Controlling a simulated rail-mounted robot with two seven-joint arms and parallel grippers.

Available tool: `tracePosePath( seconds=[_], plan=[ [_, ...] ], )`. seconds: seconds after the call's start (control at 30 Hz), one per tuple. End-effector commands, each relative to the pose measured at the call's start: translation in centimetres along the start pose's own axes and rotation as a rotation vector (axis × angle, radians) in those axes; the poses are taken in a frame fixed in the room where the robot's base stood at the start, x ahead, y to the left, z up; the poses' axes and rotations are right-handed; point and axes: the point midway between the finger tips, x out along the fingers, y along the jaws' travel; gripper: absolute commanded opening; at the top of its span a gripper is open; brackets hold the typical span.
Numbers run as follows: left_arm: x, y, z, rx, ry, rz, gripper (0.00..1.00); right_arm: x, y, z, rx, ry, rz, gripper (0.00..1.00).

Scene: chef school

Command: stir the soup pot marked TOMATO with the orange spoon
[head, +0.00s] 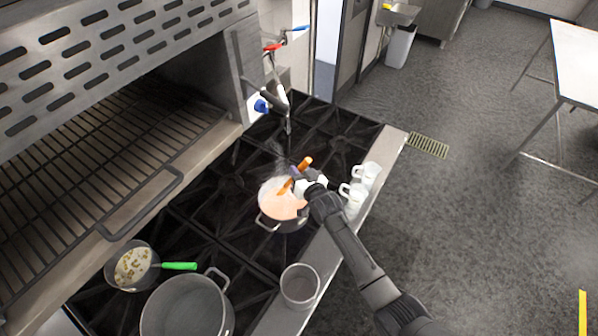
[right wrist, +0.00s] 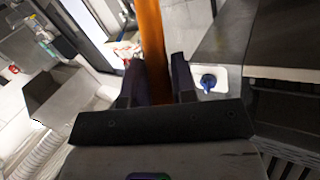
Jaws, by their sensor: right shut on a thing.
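A steaming pot of orange-red soup (head: 281,206) stands on the black stove, toward its right side. I cannot read a TOMATO label on it. The orange spoon (head: 304,164) slants over the pot, its lower part at the soup; whether the tip is under the surface is hidden. My right gripper (head: 297,183) is above the pot's right rim, shut on the spoon. In the right wrist view the spoon's orange handle (right wrist: 152,45) stands between the two dark fingers (right wrist: 158,80). My left gripper is not in view.
White mugs (head: 352,195) stand on the steel ledge right of the pot. An empty metal container (head: 299,286) is on the near ledge. A large empty pot (head: 188,306) and a small pan with a green-handled utensil (head: 180,266) are at left. A faucet (head: 279,95) is behind.

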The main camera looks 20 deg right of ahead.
Motion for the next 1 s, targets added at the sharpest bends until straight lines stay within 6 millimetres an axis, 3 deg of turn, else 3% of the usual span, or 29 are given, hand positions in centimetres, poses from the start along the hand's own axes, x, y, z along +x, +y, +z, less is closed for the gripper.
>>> tracePosePath(
  seconds=[0.27, 0.53, 1.0],
  plan=[
    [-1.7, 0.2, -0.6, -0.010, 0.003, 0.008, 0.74, -0.4, -0.7, -2.9, 0.000, 0.002, 0.000, 0.01],
    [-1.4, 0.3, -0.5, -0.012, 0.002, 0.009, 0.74, -0.6, -1.0, -4.7, 0.001, 0.002, 0.000, 0.01],
    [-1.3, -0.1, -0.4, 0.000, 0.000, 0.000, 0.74, -0.7, -1.1, -5.0, 0.000, 0.000, 0.000, 0.01]
  ],
)
